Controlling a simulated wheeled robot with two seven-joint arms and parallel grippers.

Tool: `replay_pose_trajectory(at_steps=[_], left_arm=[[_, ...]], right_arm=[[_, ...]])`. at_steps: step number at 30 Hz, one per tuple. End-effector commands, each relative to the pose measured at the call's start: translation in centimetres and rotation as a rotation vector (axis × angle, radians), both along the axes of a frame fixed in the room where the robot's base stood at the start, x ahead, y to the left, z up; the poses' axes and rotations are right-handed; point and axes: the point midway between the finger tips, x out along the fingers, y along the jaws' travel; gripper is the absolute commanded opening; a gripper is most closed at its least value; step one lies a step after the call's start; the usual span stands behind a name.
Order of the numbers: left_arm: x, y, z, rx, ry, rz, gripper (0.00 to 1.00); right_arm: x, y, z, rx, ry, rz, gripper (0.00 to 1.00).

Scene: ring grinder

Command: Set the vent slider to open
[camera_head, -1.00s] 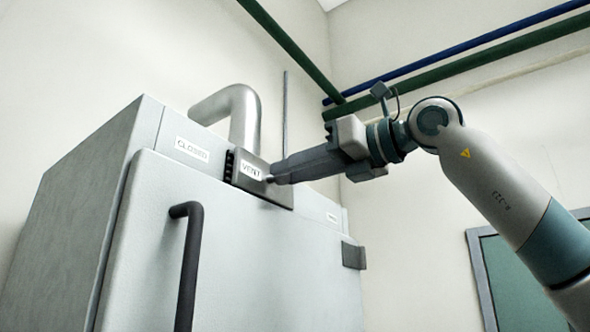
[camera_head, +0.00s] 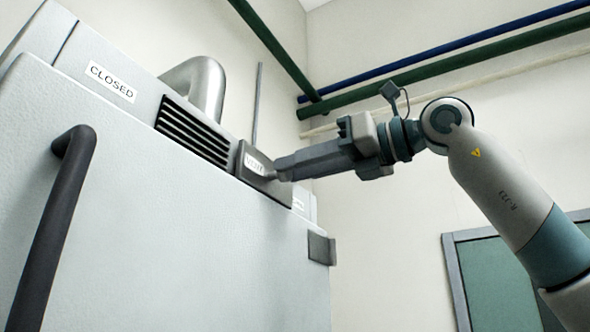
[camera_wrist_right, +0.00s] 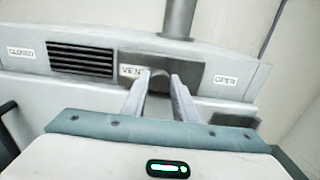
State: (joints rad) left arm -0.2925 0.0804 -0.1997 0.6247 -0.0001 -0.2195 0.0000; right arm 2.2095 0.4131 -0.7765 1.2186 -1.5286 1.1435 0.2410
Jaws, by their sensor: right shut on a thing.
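The vent slider is a dark plate labelled VENT (camera_head: 254,162) on the top front of a pale cabinet; it also shows in the right wrist view (camera_wrist_right: 205,70). It stands at the right of a slotted grille (camera_head: 193,132), whose slots are uncovered. The CLOSED label (camera_head: 110,82) is left of the grille. The OPEN label (camera_wrist_right: 226,80) sits by the slider's right end and is mostly hidden in the head view. My right gripper (camera_head: 281,172) is shut on the slider's knob (camera_wrist_right: 159,80). My left gripper is not in view.
The cabinet door (camera_head: 170,235) has a long dark handle (camera_head: 55,220) at left and a hinge block (camera_head: 321,249) at right. A metal duct (camera_head: 203,85) rises behind the slider. Green and blue pipes run along the walls.

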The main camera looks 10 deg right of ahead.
Motion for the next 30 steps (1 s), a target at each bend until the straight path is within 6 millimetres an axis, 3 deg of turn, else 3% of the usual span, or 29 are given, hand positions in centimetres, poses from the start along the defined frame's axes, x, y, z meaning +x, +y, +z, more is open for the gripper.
replay_pose_trajectory(at_steps=[3, 11, 12, 14, 30], left_arm=[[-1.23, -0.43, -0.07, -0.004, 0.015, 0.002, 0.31], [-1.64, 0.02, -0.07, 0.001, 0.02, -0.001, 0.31], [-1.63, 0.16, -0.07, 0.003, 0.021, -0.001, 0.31], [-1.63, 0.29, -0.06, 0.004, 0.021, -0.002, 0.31], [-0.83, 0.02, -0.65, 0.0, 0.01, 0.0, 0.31]], right_arm=[[0.12, -0.12, 0.04, 0.003, 0.0, -0.002, 0.0], [0.19, -0.24, 0.09, 0.005, 0.0, -0.005, 0.0], [0.18, -0.23, 0.1, 0.005, 0.0, -0.004, 0.31], [0.17, -0.21, 0.09, 0.004, 0.001, -0.004, 0.44], [-0.51, -0.94, -0.13, 0.003, 0.0, -0.002, 0.44]])
